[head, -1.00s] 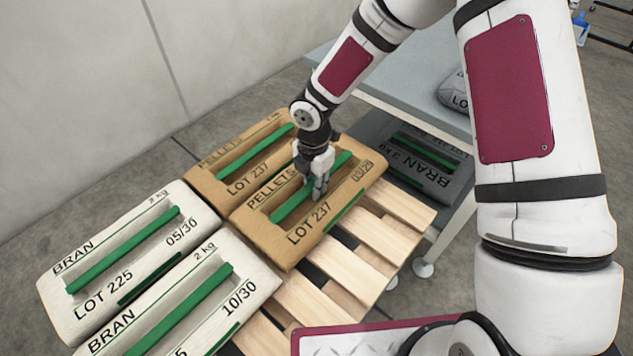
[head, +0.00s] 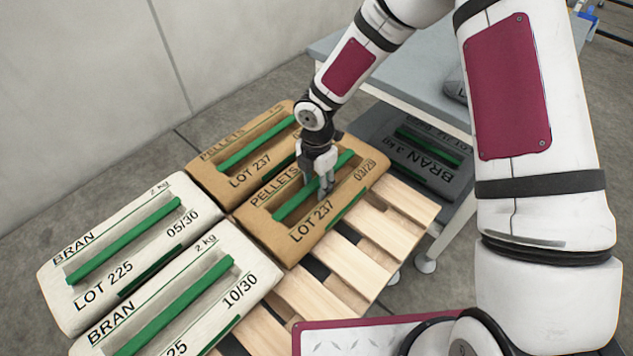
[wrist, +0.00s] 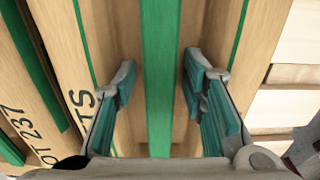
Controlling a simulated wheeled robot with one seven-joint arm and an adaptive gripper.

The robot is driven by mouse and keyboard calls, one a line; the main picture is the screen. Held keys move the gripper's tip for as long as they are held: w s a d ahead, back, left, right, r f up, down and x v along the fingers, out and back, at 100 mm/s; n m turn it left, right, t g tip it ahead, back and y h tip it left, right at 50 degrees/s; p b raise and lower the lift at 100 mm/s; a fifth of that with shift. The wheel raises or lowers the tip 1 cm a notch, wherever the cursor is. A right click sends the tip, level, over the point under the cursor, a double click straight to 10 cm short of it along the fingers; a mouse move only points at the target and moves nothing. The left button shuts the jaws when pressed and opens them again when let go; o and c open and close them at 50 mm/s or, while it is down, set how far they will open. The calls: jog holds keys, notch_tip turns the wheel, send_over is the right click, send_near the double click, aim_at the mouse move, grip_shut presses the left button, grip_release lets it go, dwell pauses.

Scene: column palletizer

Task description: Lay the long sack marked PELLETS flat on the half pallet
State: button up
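Two tan sacks marked PELLETS lie flat side by side on the slatted wooden pallet (head: 347,258). The nearer PELLETS sack (head: 288,238) has a green strip along its recessed middle, and its print reads LOT 237. The farther PELLETS sack (head: 213,178) lies to its left and is partly hidden by my gripper. My gripper (head: 325,190) is low over the nearer sack's strip. In the wrist view my gripper (wrist: 160,68) is open, its fingers apart on either side of the green strip (wrist: 162,100), with gaps on both sides.
Two white BRAN sacks (head: 205,215) lie on the left part of the pallet. Bare slats show at the right and front. A grey table (head: 350,48) stands behind, with a grey BRAN sack (head: 430,172) on a lower shelf. A wall is at the left.

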aim_at(318, 182)
notch_tip(318, 182, up, 12)
jog(key=p, duration=0.4)
jog(key=shift+r, duration=0.1)
jog(key=s+d+r+m+h, duration=0.2)
jog(key=s+d+r+m, duration=0.5)
jog(key=r, duration=0.3)
jog(key=s+d+r+m+h, duration=0.1)
jog(key=s+d+r+m, duration=0.55)
jog(key=d+r, duration=0.35)
jog(key=s+r+m+y, duration=0.1)
jog(key=s+r+m, duration=0.1)
jog(key=s+m, duration=0.5)
jog(key=s+r+m+y, duration=0.1)
jog(key=s+r+m, duration=0.2)
jog(key=s, duration=1)
jog(key=m, duration=0.3)
jog(key=shift+r+m+t+y, duration=0.2)
jog(key=shift+m+t+y, duration=0.15)
jog(key=shift+t+y, duration=0.05)
